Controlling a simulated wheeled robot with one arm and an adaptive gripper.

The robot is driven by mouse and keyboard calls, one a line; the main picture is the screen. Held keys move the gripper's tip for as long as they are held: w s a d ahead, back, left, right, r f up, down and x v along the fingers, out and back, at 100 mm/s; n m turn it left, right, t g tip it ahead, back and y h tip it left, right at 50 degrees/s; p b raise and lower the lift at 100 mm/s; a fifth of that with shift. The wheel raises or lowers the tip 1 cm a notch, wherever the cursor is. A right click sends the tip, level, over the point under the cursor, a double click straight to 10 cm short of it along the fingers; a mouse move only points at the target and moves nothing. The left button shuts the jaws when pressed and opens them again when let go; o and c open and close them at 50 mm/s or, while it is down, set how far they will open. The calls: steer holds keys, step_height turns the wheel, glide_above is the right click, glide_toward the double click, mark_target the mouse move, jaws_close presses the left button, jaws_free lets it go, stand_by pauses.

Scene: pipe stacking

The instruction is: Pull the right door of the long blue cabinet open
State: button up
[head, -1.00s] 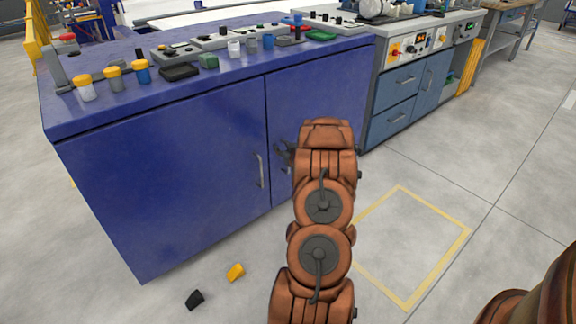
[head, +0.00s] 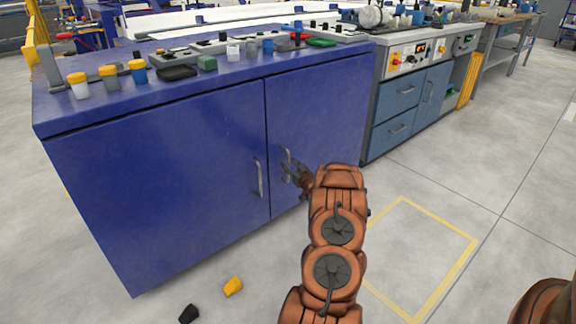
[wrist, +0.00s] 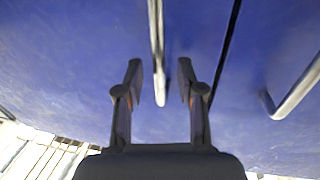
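The long blue cabinet (head: 150,185) has two doors, both shut. The right door (head: 325,115) has a grey vertical bar handle (head: 287,159) near the seam. My gripper (head: 290,173) is at that handle's lower part. In the wrist view my gripper (wrist: 159,80) is open, with the right door's handle (wrist: 156,45) between its fingers and apart from both. The left door's handle (head: 259,178) also shows at the right of the wrist view (wrist: 295,92), across the dark seam. My arm hides part of the right door's lower area.
Bottles, boxes and control units stand on the cabinet top (head: 85,115). A grey bench with blue drawers (head: 398,92) adjoins on the right. A yellow piece (head: 233,286) and a black piece (head: 188,313) lie on the floor.

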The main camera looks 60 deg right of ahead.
steer(key=shift+x, duration=0.9)
steer(key=shift+r, duration=0.1)
jaws_close()
